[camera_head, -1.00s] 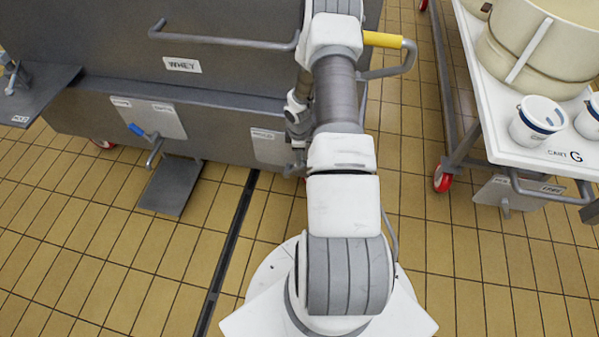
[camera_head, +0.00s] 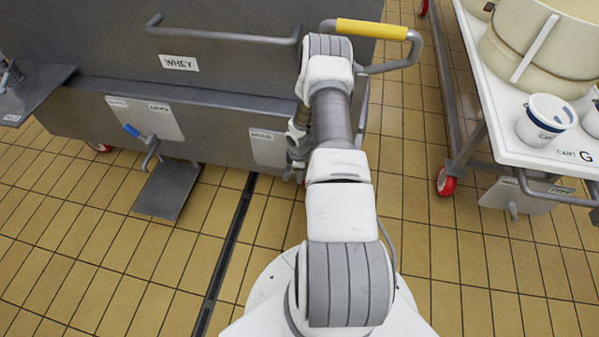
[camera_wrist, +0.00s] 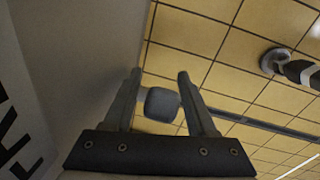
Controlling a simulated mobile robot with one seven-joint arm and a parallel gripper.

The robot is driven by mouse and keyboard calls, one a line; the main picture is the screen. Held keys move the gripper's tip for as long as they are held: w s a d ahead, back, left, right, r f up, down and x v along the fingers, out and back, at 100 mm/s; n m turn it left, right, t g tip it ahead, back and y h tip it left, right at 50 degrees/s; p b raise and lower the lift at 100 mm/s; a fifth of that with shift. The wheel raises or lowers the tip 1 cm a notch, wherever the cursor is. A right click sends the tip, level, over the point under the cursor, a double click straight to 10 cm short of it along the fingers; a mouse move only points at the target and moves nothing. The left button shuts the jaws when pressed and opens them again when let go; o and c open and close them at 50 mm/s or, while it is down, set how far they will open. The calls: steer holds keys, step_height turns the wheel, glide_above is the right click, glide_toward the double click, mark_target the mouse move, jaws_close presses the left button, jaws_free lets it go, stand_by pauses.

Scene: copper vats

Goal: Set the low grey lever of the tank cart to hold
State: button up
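The tank cart (camera_head: 230,120) is a dark grey steel body marked WHEY. A light plate (camera_head: 268,150) labelled HOLD sits low on its side, partly behind my arm. The grey lever is hidden by my arm in the head view. In the wrist view a rounded grey block (camera_wrist: 162,104), seemingly the lever's end, shows between the fingers of my gripper (camera_wrist: 159,76). The fingers stand apart on either side of it, with a gap on the right; contact on the left cannot be told.
A blue-tipped lever (camera_head: 132,130) sits on another plate to the left, above a dark flat pedal (camera_head: 168,188). A yellow-gripped handle (camera_head: 372,29) juts out at the cart's right end. White cart G (camera_head: 520,150) with tubs stands right. Tiled floor between is clear.

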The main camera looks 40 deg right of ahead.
jaws_close()
stand_by(1.3)
